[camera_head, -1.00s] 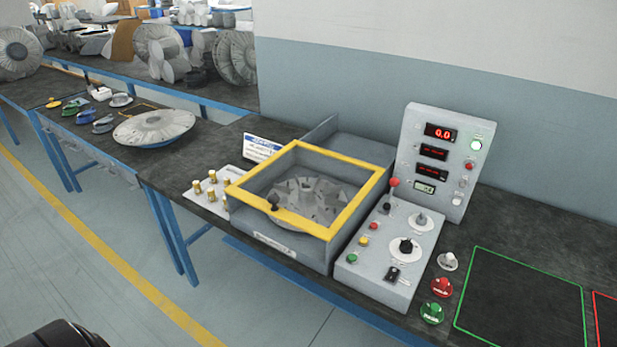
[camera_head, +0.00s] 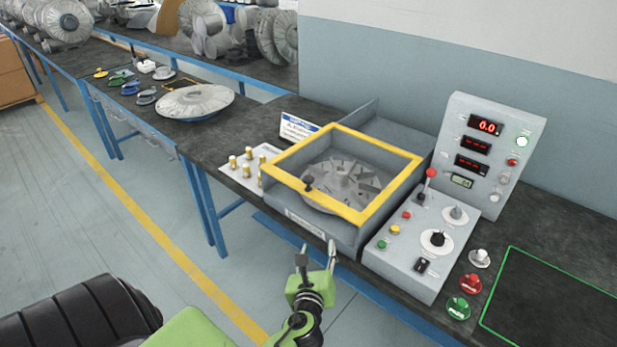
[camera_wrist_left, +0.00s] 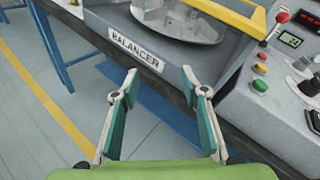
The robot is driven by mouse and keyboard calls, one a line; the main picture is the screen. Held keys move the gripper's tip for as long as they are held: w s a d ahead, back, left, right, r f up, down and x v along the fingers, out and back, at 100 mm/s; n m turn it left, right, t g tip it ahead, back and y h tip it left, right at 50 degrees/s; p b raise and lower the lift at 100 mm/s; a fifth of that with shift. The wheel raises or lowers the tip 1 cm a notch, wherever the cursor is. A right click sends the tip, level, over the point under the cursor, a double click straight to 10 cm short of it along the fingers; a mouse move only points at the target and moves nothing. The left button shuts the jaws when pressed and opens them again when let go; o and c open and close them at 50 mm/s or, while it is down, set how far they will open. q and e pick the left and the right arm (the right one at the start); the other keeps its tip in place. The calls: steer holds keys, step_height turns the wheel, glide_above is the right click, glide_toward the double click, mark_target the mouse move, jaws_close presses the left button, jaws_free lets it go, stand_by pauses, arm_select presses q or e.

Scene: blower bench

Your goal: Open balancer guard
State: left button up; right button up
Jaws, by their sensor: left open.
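The balancer (camera_head: 310,225) is a grey box on the bench; its front label reads BALANCER in the left wrist view (camera_wrist_left: 137,48). A grey bladed impeller (camera_head: 345,185) sits inside, seen through the frame. My left gripper (camera_head: 318,252) is in front of the balancer's front face, below the guard and apart from it. In the left wrist view its two fingers (camera_wrist_left: 162,88) are spread with nothing between them. My right gripper is not in view.
A control box (camera_head: 420,245) with buttons and a red-tipped lever stands right of the balancer, with a display panel (camera_head: 488,150) behind it. Brass weights on a white plate (camera_head: 240,176) and a sign (camera_head: 298,130) are to its left. Floor in front is clear.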

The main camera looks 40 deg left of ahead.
mark_target(308, 182)
arm_select(q)
steer(key=a+r+m+t+y, duration=0.1)
steer(key=a+r+m+y, duration=0.2)
steer(key=r, duration=1)
steer(key=shift+n, duration=0.3)
steer(key=p+x, duration=0.1)
steer(key=x, duration=0.5)
steer(key=p+x, duration=0.1)
steer(key=x, duration=0.6)
steer(key=shift+a, duration=0.4)
steer(key=shift+c, duration=0.3)
jaws_close()
